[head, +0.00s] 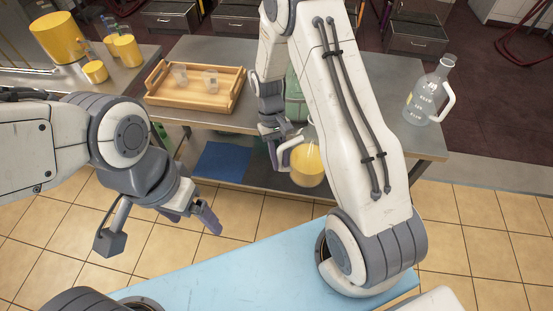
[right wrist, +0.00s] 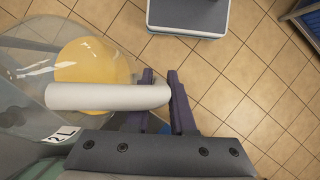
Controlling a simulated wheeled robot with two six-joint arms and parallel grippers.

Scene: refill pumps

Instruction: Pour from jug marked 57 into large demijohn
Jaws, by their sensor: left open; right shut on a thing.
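My right gripper (head: 272,145) is shut on the white handle of a clear jug (head: 307,165) with yellow liquid in it. The jug hangs in front of the table's near edge, partly hidden by my right arm. In the right wrist view the handle (right wrist: 110,96) lies between the fingers, and a "2 L" label (right wrist: 62,132) shows; no 57 is legible. A green glass vessel (head: 294,97), perhaps the large demijohn, stands behind my right arm, mostly hidden. My left gripper (head: 192,214) is open and empty, low at left, away from the jug.
Another clear jug (head: 428,95) with a white handle stands at the table's right end. A wooden tray (head: 195,88) with small clear cups is on the table's left. Yellow containers (head: 58,37) stand on the left counter. A blue mat (head: 222,161) lies below the table.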

